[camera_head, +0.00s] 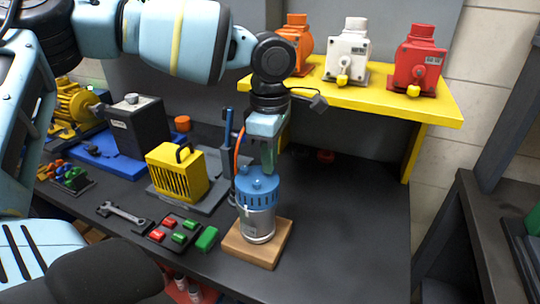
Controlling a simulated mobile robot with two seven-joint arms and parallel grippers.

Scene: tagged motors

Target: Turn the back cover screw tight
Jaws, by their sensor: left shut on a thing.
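A small motor (258,221) with a silver body stands upright on a wooden block (243,251) at the middle of the dark bench. Its blue back cover (258,192) sits on top. My left gripper (268,168) reaches down from above, pointing at the top of the cover. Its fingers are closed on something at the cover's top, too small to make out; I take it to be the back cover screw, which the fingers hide. My right gripper is not in view.
A yellow shelf (385,97) at the back holds orange, white and red motors (419,60). A yellow caged unit (177,172), a wrench (124,214) and a tray of red and green parts (174,232) lie left of the block. The bench is clear on the right.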

